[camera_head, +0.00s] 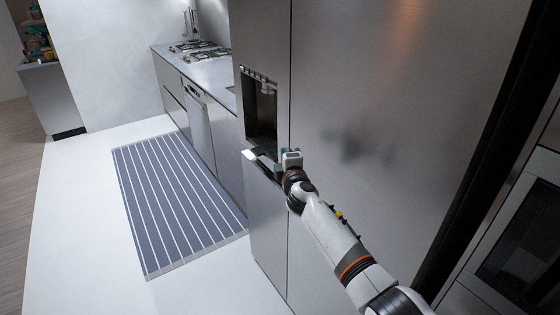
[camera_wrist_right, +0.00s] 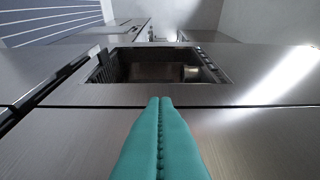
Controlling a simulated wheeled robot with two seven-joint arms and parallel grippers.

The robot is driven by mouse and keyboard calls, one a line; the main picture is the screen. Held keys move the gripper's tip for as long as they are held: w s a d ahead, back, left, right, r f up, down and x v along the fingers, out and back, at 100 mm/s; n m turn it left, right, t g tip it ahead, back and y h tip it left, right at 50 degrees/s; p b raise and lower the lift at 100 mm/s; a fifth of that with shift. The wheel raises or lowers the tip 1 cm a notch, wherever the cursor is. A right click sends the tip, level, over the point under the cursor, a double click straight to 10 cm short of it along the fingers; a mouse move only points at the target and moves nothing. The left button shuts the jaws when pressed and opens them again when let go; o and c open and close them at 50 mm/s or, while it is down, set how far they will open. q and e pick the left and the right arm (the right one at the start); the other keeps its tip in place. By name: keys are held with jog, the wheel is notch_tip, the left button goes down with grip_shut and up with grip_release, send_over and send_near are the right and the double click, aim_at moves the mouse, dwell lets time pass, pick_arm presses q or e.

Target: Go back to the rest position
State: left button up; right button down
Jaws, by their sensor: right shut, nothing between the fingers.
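My right arm reaches up from the lower right in the head view, toward the dark dispenser recess (camera_head: 261,108) in the steel fridge front (camera_head: 390,110). My right gripper (camera_head: 262,157) is at the lower edge of that recess. In the right wrist view, the teal fingers of the gripper (camera_wrist_right: 160,100) are pressed together with nothing between them, and they point at the recess (camera_wrist_right: 155,66). I cannot tell whether the fingertips touch the front. My left gripper does not show in either view.
A striped grey runner (camera_head: 180,200) lies on the white floor left of the fridge. A counter with a gas hob (camera_head: 198,48) runs along the wall behind it. An oven (camera_head: 525,240) stands at the right edge. The floor left of the runner is clear.

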jog(key=s+a, duration=0.2)
jog(key=s, duration=0.3)
jog(key=s+d+f+m+g, duration=0.1)
jog(key=s+d+f+g, duration=0.15)
jog(key=f, duration=0.55)
jog(key=s+d+f+m+g+h, duration=0.1)
jog(key=s+f+m, duration=0.15)
jog(key=f, duration=0.55)
jog(key=s+d+f+m+g, duration=0.1)
jog(key=s+d+f, duration=0.15)
jog(key=f, duration=0.45)
jog(key=s+d+f+m+g, duration=0.2)
jog(key=s+d+f, duration=0.1)
jog(key=s+f, duration=0.6)
jog(key=s+d+f+m+g, duration=0.2)
jog(key=s+f+g, duration=0.1)
jog(key=s+f, duration=0.65)
jog(key=s+d+f+m+g, duration=0.2)
jog(key=s+f, duration=0.4)
jog(key=s, duration=0.7)
jog(key=s+d+f+m+g+h, duration=0.1)
jog(key=s+d+f+m+g, duration=0.2)
jog(key=s+f, duration=0.4)
jog(key=s+d+f+m+g, duration=0.2)
jog(key=s+f, duration=0.4)
jog(key=s, duration=1.5)
jog(key=shift+d+f+m+h, duration=0.2)
jog(key=shift+d+m+h, duration=0.1)
jog(key=shift+d+m, duration=0.75)
jog(key=shift+d, duration=0.2)
